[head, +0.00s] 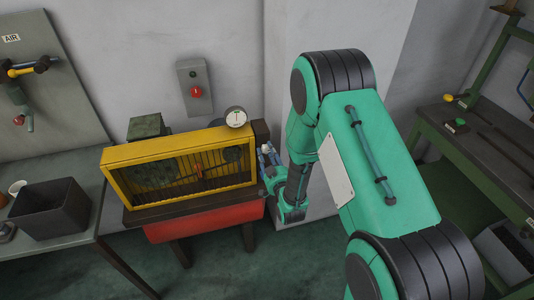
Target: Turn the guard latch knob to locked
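The machine guard (109,183) is a yellow frame with dark bars across its front and looks closed. I cannot make out the guard latch knob for certain; it may be hidden by my gripper or too small to tell. My gripper (266,156) is at the guard's right end, close beside the yellow frame. Its fingers are small and partly hidden, so I cannot tell whether they are open or touch anything. My green and black arm fills the right of the head view.
A round gauge (236,117) sits on top of the machine. A grey box with a red button (195,91) is on the wall behind. A bench with a dark bin (50,222) stands left, and a green workbench (462,150) stands right. The red machine base (205,223) stands on legs.

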